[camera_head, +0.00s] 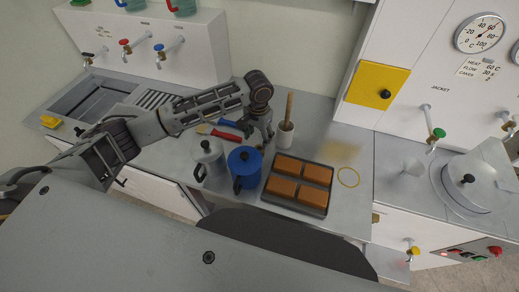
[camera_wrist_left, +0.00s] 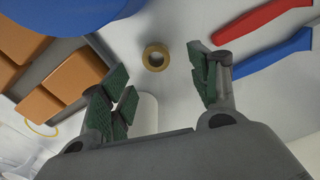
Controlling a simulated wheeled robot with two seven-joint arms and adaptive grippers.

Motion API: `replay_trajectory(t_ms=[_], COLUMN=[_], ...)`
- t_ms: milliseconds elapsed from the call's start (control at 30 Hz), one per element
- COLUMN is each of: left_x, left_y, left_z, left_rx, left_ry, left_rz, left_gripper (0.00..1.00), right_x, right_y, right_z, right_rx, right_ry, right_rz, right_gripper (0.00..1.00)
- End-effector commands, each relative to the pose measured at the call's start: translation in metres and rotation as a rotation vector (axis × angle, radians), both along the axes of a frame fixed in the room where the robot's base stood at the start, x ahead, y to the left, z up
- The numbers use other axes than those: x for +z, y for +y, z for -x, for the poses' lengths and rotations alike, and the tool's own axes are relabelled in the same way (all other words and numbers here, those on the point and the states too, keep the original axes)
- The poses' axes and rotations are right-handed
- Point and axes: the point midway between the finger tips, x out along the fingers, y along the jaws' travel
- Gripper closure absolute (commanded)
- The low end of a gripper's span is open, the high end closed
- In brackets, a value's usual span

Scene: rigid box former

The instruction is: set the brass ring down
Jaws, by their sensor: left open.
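The brass ring (camera_wrist_left: 147,58) appears to lie flat on the grey counter in the left wrist view, hole facing up, a little beyond my fingertips. My left gripper (camera_wrist_left: 158,82) is open, its green-padded fingers on either side of the ring's line with nothing between them. In the head view my left gripper (camera_head: 262,132) points down at the counter behind the blue pot; the ring cannot be made out there. My right gripper is not in view.
A tray (camera_head: 324,210) holds several orange blocks. A yellow circle (camera_head: 348,177) marks bare counter at right.

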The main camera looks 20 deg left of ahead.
Motion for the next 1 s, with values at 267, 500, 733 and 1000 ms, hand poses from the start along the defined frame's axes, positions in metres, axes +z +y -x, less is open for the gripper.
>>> replay_trajectory(t_ms=[267, 500, 733, 1000], left_x=[-0.012, -0.012, -0.023, -0.052], left_y=[0.0, 0.0, -0.003, -0.006], left_z=[0.0, 0.0, 0.0, 0.0], left_rx=[0.0, 0.0, 0.0, 0.0], left_ry=[-0.001, -0.001, 0.0, 0.001], left_rz=[0.0, 0.0, 0.0, 0.0], left_gripper=[0.39, 0.39, 0.39, 0.39], right_x=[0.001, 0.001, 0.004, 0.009], right_y=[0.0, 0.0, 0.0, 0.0], right_z=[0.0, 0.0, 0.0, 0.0], right_rx=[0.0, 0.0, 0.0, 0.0], right_ry=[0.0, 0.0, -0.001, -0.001], right_rz=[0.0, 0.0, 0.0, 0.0], right_gripper=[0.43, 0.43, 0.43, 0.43])
